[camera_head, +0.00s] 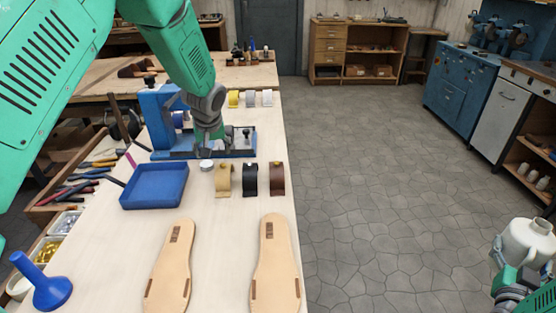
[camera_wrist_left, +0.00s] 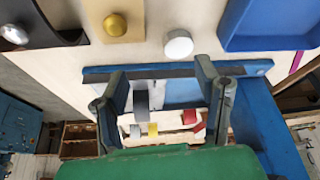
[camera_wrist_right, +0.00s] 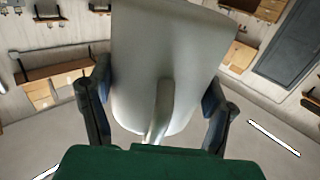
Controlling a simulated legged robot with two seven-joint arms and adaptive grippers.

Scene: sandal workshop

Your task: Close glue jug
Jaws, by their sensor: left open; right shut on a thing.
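The white glue jug (camera_head: 528,245) is at the far right of the head view, held off the table over the floor. My right gripper (camera_head: 508,280) is shut on it. In the right wrist view the jug (camera_wrist_right: 165,60) fills the space between the fingers; its mouth is hidden there. In the head view its narrow neck points up. A small round white cap (camera_head: 206,165) lies on the table, and it also shows in the left wrist view (camera_wrist_left: 178,43). My left gripper (camera_head: 208,148) is open and empty above the table, just beyond the cap.
A blue press (camera_head: 160,110) stands close behind my left gripper. A blue tray (camera_head: 155,186) lies left of the cap; yellow, black and brown straps (camera_head: 249,180) stand right of it. Two sandal soles (camera_head: 275,265) lie nearer. Open floor separates the table from the jug.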

